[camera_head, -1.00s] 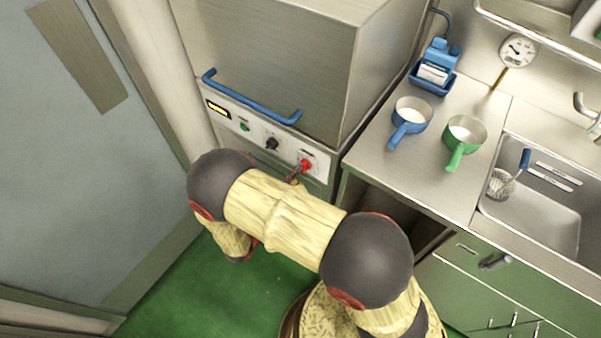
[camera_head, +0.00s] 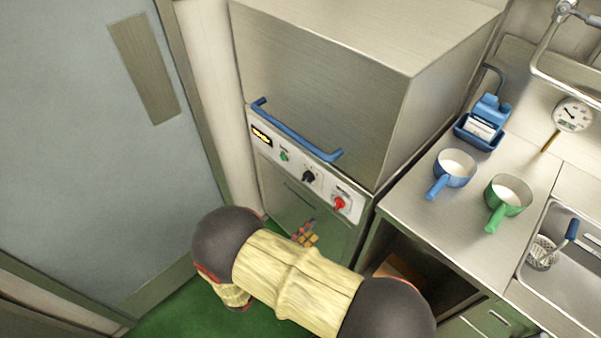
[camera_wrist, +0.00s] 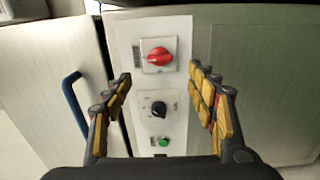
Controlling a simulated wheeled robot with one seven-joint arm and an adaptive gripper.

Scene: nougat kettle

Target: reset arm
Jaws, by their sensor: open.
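My gripper (camera_wrist: 162,82) is open and empty in the wrist view, its two jointed yellow-and-black fingers apart on either side of the control panel. In the head view part of a finger (camera_head: 306,236) shows below the panel, and my arm hides the rest. The white control panel (camera_head: 322,190) is on the front of a steel machine (camera_head: 320,75). It carries a red knob (camera_head: 340,203), a black knob (camera_head: 308,177) and a green button (camera_head: 284,156). The wrist view also shows the red knob (camera_wrist: 158,57), with a gap between it and the fingers.
A blue handle bar (camera_head: 297,134) juts from the machine above the panel. On the steel counter (camera_head: 425,215) at right stand a blue pan (camera_head: 455,168) and a green pan (camera_head: 508,195), beside a sink (camera_head: 560,270). A grey door (camera_head: 85,180) is at left. Green floor (camera_head: 165,318) shows below.

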